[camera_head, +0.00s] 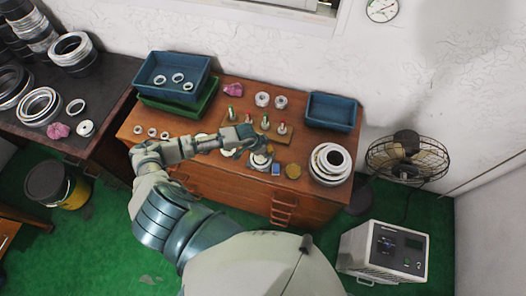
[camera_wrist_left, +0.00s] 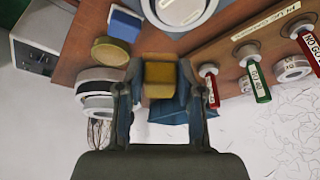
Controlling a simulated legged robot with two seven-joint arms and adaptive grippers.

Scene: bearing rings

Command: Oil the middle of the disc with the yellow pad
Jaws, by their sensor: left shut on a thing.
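My left gripper (camera_head: 247,143) reaches in from the left over the brown cabinet top. In the left wrist view the gripper (camera_wrist_left: 160,75) is shut on a yellow pad (camera_wrist_left: 160,80), which sits between its two fingertips. The white ring-shaped disc (camera_wrist_left: 181,10) is at the top edge of that view, partly cut off, apart from the pad. In the head view the disc (camera_head: 260,164) lies just below the gripper, partly covered by it. My right gripper is not in view.
A blue block (camera_head: 276,169) and a round yellow tin (camera_head: 293,171) are right of the disc. A wooden board (camera_head: 265,128) with red- and green-handled gauges stands behind. Stacked rings (camera_head: 330,163) and a blue bin (camera_head: 331,112) are at right; another blue bin (camera_head: 174,77) is at left.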

